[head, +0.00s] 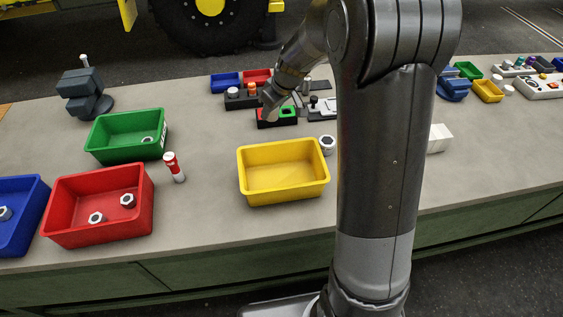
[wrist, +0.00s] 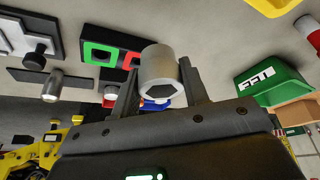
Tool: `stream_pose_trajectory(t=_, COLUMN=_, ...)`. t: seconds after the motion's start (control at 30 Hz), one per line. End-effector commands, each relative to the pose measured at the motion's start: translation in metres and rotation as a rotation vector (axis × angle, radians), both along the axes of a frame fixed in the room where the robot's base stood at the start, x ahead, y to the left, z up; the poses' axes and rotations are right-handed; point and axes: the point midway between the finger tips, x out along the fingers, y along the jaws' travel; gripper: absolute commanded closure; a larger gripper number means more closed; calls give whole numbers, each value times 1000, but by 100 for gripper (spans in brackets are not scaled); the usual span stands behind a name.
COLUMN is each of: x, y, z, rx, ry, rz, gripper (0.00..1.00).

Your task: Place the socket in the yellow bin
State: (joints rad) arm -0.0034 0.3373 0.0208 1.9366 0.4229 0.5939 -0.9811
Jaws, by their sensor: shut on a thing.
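The socket (wrist: 160,68) is a light grey metal cylinder with a hexagonal opening, seen in the wrist view. My gripper (wrist: 158,88) is shut on it, with one dark finger on each side. In the head view my gripper (head: 271,102) is over the back middle of the bench, beyond the yellow bin; the socket cannot be made out clearly there. The yellow bin (head: 287,191) stands near the bench's front edge and looks empty. Part of it shows at the top right of the wrist view (wrist: 274,6).
A dark block with red and green squares (head: 277,117) lies close below my gripper. A hex nut (head: 327,144) sits at the yellow bin's back right. Green (head: 120,156) and red (head: 95,230) bins are further left.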

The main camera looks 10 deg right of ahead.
Motion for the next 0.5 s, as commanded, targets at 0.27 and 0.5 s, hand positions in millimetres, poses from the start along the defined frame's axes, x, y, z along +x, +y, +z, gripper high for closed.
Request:
stream_pose_trajectory(t=0.27, x=-45, y=-43, z=1, rx=1, ry=1, rz=253, gripper=86)
stream_pose_trajectory(t=0.5, x=-97, y=-76, z=3, rx=2, ry=-1, rz=537, gripper=86)
